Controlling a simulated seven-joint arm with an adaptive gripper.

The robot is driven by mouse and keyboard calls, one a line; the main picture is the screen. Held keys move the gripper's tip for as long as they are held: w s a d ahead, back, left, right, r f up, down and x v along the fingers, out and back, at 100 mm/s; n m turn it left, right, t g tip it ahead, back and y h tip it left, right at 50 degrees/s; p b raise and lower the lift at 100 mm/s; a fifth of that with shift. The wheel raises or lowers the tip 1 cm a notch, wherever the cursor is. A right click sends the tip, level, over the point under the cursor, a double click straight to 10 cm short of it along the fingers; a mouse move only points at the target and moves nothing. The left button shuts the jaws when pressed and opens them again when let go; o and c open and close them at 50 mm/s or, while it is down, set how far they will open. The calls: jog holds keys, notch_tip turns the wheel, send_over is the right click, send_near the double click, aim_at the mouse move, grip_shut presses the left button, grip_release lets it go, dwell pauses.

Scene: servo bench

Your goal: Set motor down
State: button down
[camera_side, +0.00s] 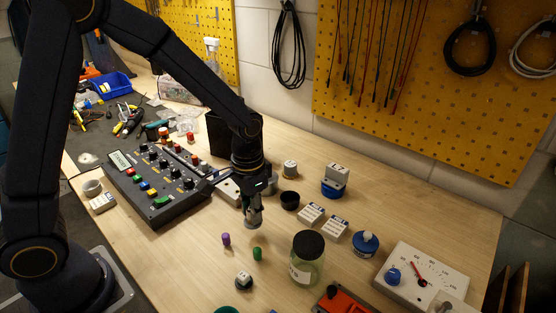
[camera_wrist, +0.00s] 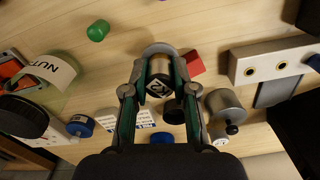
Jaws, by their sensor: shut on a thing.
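My gripper (camera_side: 253,214) hangs above the middle of the wooden bench, pointing down, in the side view. In the wrist view its two fingers (camera_wrist: 159,62) are closed around a small metallic motor with a dark face and a white label reading "K2" (camera_wrist: 158,86). The motor sits between the fingers. In the side view the fingers mostly hide it, and the exact gap between it and the bench is hard to tell.
A clear jar (camera_side: 307,270) with a black lid, a green cap (camera_side: 257,254) and a purple cap (camera_side: 226,239) stand in front. White boxes (camera_side: 311,213), a black cup (camera_side: 290,200) and a blue-and-white part (camera_side: 335,188) lie right. A control panel (camera_side: 135,185) is left.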

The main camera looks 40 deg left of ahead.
jog(key=s+d+r+m, duration=0.2)
jog(key=s+r+m, duration=0.2)
jog(key=s+m, duration=0.25)
jog(key=f, duration=0.4)
jog(key=s+d+f, duration=0.1)
jog(key=f, duration=0.2)
jog(key=shift+s+f, duration=0.1)
jog(key=c, duration=0.9)
grip_release()
jog(key=shift+f, duration=0.15)
